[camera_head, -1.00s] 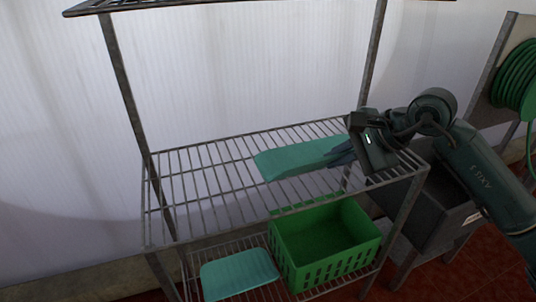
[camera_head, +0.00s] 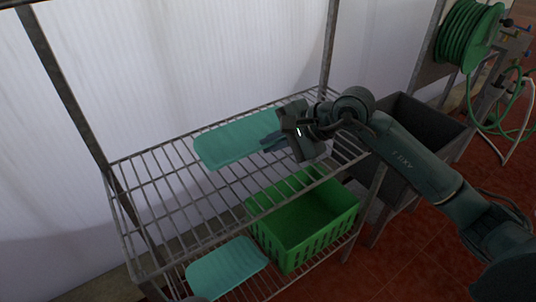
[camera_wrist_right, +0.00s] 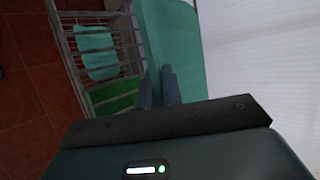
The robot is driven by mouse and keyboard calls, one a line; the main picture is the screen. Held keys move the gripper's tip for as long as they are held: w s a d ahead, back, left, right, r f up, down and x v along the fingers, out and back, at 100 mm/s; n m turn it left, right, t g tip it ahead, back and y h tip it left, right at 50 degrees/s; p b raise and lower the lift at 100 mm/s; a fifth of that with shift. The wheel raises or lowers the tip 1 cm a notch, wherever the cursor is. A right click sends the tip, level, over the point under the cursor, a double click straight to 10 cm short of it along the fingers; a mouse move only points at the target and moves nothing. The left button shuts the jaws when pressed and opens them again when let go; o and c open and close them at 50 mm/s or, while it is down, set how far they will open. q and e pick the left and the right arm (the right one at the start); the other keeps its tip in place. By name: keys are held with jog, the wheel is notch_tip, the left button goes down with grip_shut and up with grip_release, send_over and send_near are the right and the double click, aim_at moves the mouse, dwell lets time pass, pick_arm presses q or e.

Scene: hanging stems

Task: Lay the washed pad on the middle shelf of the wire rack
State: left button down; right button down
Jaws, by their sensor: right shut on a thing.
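A teal pad (camera_head: 236,140) is held out flat over the middle shelf of the wire rack (camera_head: 160,200). My right gripper (camera_head: 272,143) is shut on the pad's right end. In the right wrist view the pad (camera_wrist_right: 172,45) stretches away from the fingers (camera_wrist_right: 160,88), with the rack (camera_wrist_right: 112,45) off to its left. I cannot tell whether the pad's underside touches the wires. A second teal pad (camera_head: 228,267) lies on the lower shelf.
A green crate (camera_head: 305,225) stands on the lower shelf beside the second pad. Rack posts (camera_head: 65,90) rise at the left and back right. A dark sink (camera_head: 425,125) and a hose reel (camera_head: 468,35) are at the right. The middle shelf's left part is bare.

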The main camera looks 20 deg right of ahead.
notch_tip(320, 180, down, 5)
jog(key=shift+r, duration=0.15)
jog(key=shift+f, duration=0.35)
jog(key=c, duration=1.6)
grip_release()
jog(key=shift+o, duration=0.2)
